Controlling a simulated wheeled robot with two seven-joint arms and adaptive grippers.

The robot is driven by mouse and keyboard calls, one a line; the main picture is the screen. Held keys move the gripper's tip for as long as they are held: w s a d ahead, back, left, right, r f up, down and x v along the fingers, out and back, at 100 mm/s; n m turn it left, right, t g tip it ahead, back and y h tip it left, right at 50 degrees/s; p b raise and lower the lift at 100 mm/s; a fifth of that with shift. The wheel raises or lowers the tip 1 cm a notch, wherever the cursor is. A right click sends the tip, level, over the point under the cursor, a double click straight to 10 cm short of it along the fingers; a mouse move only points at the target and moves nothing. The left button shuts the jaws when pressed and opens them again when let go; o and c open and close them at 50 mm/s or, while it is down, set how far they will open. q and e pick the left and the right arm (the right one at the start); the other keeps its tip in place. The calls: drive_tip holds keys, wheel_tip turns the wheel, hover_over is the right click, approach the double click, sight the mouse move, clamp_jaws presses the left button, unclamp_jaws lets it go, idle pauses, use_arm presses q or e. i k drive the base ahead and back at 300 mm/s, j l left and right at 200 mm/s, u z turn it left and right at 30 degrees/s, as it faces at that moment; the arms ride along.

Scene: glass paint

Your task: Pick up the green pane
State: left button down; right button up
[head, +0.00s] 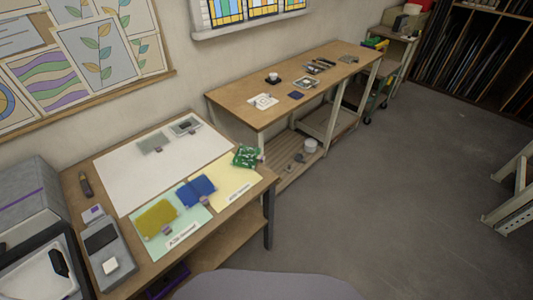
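The green pane (247,157) is a small bright green piece with a mottled, pale-flecked surface. It lies at the far right corner of the near table (260,181), partly over the upper edge of a pale yellow sheet (238,183). A blue pane (194,190) lies to its left, across the border between the yellow sheet and a pale green sheet (194,225). A yellow pane (156,218) lies farther left on the green sheet. Neither of my grippers is in view, and nothing touches the green pane from above.
A white sheet (135,174) with two small grey pieces covers the table's back. A grey device (103,243) and a dark-handled tool (86,185) sit at left. A long workbench (320,58) with small items stands beyond. The floor (400,190) at right is clear.

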sight(245, 155)
drive_tip(key=i+l+u, duration=0.1)
drive_tip(key=i+l, duration=0.15)
drive_tip(key=i+l+u, duration=0.15)
drive_tip(key=l, duration=0.3)
drive_tip(key=i+l+u, duration=0.1)
drive_tip(key=i+l, duration=0.15)
drive_tip(key=l, duration=0.15)
drive_tip(key=i+l+u, duration=0.1)
drive_tip(key=l, duration=0.35)
drive_tip(key=i+j, duration=0.05)
drive_tip(key=i, duration=0.05)
